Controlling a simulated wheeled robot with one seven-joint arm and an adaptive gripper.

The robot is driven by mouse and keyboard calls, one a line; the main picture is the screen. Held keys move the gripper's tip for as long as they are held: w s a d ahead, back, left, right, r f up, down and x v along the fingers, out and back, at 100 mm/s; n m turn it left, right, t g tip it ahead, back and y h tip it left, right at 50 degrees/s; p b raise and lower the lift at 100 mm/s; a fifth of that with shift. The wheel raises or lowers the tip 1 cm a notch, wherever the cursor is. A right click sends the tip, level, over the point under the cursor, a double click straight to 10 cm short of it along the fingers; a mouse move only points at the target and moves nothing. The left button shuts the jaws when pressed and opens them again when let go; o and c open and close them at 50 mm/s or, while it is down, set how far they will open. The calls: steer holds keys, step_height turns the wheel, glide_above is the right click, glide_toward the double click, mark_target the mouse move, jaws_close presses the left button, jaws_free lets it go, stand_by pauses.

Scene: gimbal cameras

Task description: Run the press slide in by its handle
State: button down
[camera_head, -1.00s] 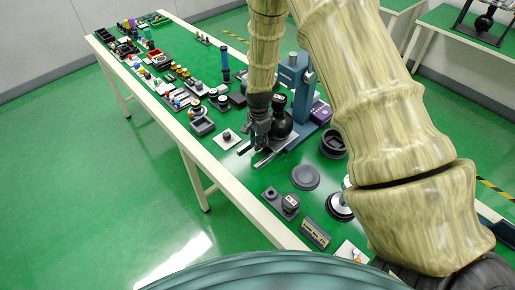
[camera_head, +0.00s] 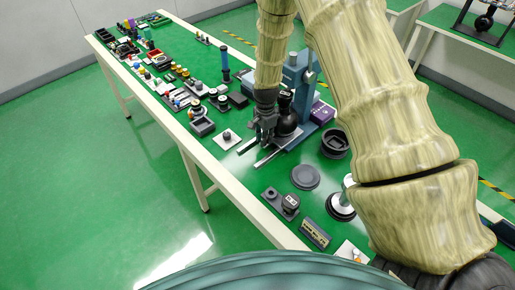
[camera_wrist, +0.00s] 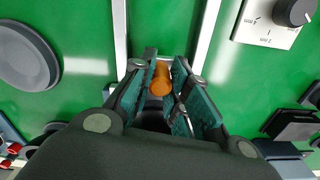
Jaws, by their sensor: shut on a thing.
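The blue-grey press (camera_head: 298,78) stands on the green bench in the head view, with a black round part (camera_head: 287,122) at its front. Two pale rails (camera_head: 266,158) run out from its base toward the bench's near-left edge. The rails also show in the wrist view (camera_wrist: 205,35), one on each side of my fingers. My gripper (camera_head: 264,136) is low over the rails in front of the press. In the wrist view my gripper (camera_wrist: 163,82) is shut on the orange handle (camera_wrist: 161,78), which stands between the teal finger pads. The slide is mostly hidden by my fingers.
A dark round disc (camera_head: 305,177) and a dark ring-shaped part (camera_head: 334,143) lie near the press. A white dial plate (camera_head: 227,138) sits left of the rails. Several small items line the bench farther back.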

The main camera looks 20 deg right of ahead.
steer(key=shift+w+d+f, duration=0.1)
steer(key=shift+d+f, duration=0.05)
steer(key=shift+d, duration=0.9)
steer(key=shift+w+d, duration=0.1)
steer(key=shift+d, duration=0.1)
steer(key=c, duration=1.3)
jaws_free()
steer(key=shift+d, duration=0.15)
steer(key=shift+w+a, duration=0.15)
steer(key=shift+a, duration=0.15)
steer(key=shift+d+r, duration=0.1)
steer(key=shift+r, duration=0.1)
step_height(320, 180, up, 12)
steer(key=shift+f, duration=0.1)
